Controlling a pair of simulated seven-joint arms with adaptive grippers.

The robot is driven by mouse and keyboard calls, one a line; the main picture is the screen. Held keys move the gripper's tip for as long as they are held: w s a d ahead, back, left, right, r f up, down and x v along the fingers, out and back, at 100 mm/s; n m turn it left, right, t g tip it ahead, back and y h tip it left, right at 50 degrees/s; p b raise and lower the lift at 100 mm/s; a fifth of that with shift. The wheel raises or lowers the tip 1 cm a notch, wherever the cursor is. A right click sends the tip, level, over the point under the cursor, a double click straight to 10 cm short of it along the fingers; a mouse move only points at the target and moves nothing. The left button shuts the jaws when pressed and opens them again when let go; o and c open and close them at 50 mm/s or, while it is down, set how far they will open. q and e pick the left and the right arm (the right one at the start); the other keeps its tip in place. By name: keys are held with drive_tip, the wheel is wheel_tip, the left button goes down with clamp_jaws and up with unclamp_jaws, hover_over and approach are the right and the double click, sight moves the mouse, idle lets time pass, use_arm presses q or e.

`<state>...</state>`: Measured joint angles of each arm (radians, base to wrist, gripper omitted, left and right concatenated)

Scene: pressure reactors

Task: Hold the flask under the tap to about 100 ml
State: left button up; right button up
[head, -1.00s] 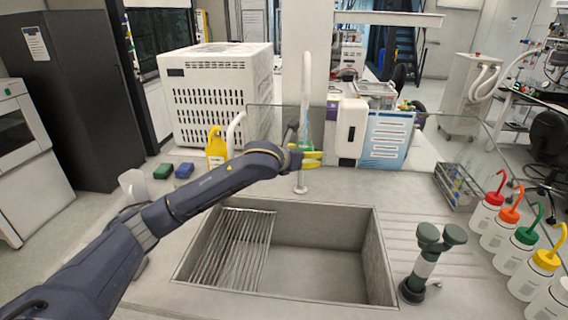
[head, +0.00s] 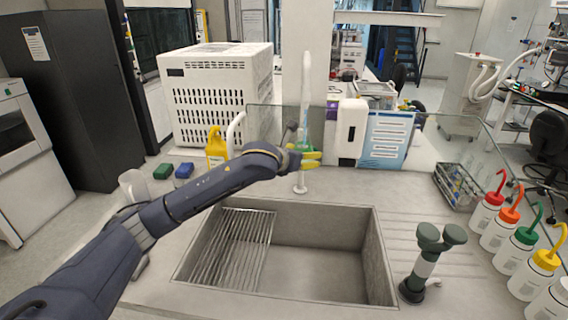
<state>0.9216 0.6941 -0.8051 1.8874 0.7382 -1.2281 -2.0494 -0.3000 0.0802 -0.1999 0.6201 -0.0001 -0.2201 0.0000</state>
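The white tap (head: 306,80) stands behind the sink, its base (head: 300,188) on the counter. My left gripper (head: 311,159), with yellow fingers, is at the tap column, behind the sink's back edge. A small flask with a greenish tint (head: 305,145) shows at the fingers, upright below the tap's spout, and the gripper appears shut on it. Its lower part is hidden by the fingers. A pale streak shows between spout and flask. The liquid level and graduations are too small to read. My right gripper is not in view.
The sink (head: 320,272) is empty apart from a metal rack (head: 240,250) at its left. A green double-headed fitting (head: 430,255) stands right of it. Several wash bottles (head: 523,250) line the right edge. A white dispenser (head: 350,132) stands close right of the gripper.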

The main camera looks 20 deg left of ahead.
use_arm(q)
drive_tip(key=s+a, duration=0.3)
drive_tip(key=s, duration=0.5)
drive_tip(key=shift+s+a, duration=0.2)
drive_tip(key=shift+a, duration=0.2)
